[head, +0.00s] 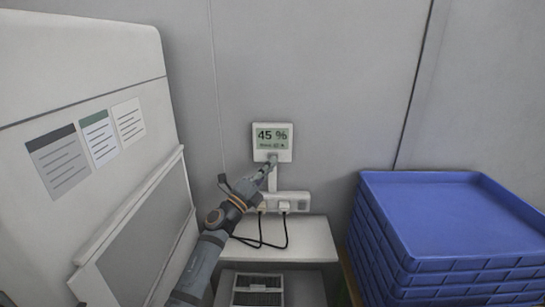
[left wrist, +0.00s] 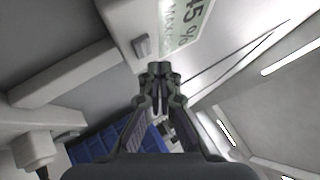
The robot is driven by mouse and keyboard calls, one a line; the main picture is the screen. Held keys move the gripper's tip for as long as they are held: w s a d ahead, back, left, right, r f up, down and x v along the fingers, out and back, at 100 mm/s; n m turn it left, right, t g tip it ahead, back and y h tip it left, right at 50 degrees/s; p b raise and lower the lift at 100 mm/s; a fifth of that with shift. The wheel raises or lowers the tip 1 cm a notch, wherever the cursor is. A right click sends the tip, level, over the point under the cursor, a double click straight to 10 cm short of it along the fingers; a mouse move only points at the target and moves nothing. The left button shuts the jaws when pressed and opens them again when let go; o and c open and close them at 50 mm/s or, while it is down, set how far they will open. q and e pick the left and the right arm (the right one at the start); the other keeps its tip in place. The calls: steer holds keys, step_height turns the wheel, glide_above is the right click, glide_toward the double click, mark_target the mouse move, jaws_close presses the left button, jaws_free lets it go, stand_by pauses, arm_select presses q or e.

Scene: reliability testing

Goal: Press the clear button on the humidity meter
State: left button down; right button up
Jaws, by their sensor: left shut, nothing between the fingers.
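The humidity meter (head: 285,155) is a small white box on the grey wall, with a greenish screen reading 45 %. In the left wrist view the meter's screen (left wrist: 184,22) shows at the top, seen sideways. My left gripper (head: 271,163) is shut and empty, its tips at the lower edge of the meter. In the left wrist view the shut fingertips (left wrist: 159,68) lie just below the meter's face. A small grey button (left wrist: 141,46) shows beside them. I cannot tell whether the tips touch the meter. My right gripper is not in view.
A white power strip (head: 295,197) with plugs and dark cables is below the meter, above a small white shelf (head: 310,240). Stacked blue trays (head: 450,215) stand at the right. A large white cabinet (head: 85,75) with paper labels fills the left.

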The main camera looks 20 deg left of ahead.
arm_select(q)
steer(key=s, duration=0.2)
steer(key=s+d+p, duration=0.1)
steer(key=s, duration=0.1)
steer(key=shift+s+d, duration=0.1)
steer(key=shift+s, duration=0.05)
stand_by(0.6)
